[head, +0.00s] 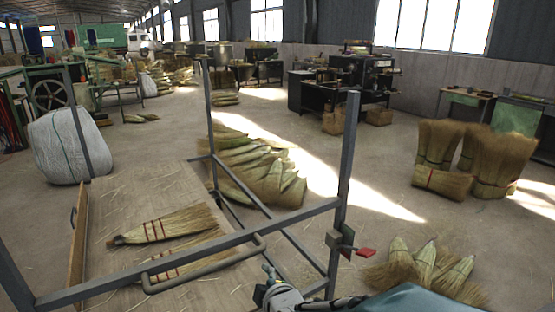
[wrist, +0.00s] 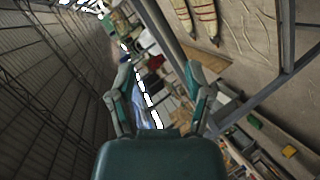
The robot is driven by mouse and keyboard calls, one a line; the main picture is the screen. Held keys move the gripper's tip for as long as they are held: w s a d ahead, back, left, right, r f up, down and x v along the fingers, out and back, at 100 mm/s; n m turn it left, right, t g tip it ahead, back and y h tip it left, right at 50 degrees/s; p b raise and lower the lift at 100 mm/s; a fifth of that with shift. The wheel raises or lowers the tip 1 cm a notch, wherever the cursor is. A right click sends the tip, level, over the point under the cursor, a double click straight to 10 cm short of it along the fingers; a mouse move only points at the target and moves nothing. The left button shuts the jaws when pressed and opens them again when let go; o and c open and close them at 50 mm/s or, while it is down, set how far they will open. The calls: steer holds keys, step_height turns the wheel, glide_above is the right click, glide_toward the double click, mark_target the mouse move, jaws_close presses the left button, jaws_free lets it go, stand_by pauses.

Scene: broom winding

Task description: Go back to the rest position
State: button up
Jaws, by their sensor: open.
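My gripper (wrist: 158,82) is open and empty in the wrist view, its two fingers spread apart with nothing between them. Two bound brooms lie on a wooden board inside the metal-framed cart. One broom (head: 170,224) is in plain view; the other broom (head: 190,256) is partly hidden by the frame bars. Both also show at the top of the wrist view (wrist: 205,12). My gripper is apart from both brooms.
Grey metal bars (head: 200,248) and an upright post (head: 346,180) stand close to my gripper. A red-handled part (head: 365,252) sits on the post. Straw bundles (head: 425,265) lie on the floor at right, with standing bundles (head: 500,160) behind. Open floor lies between them.

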steer(key=s+d+r+m+g+h, duration=0.1)
steer(key=s+d+r+m+h, duration=0.1)
steer(key=s+d+m, duration=0.3)
steer(key=s+d+r+m+g+h, duration=0.1)
steer(key=d+r+m+g, duration=0.15)
steer(key=d, duration=0.35)
steer(key=s+d+r+m+g+h, duration=0.1)
steer(key=s+d+m, duration=0.3)
steer(key=s, duration=0.3)
steer(key=s+d+r+m+g+h, duration=0.1)
steer(key=s+d+r+m+g, duration=0.1)
steer(key=s+d+m, duration=0.2)
steer(key=s+m, duration=0.2)
steer(key=s, duration=0.1)
steer(key=shift+s, duration=0.2)
stand_by(1.0)
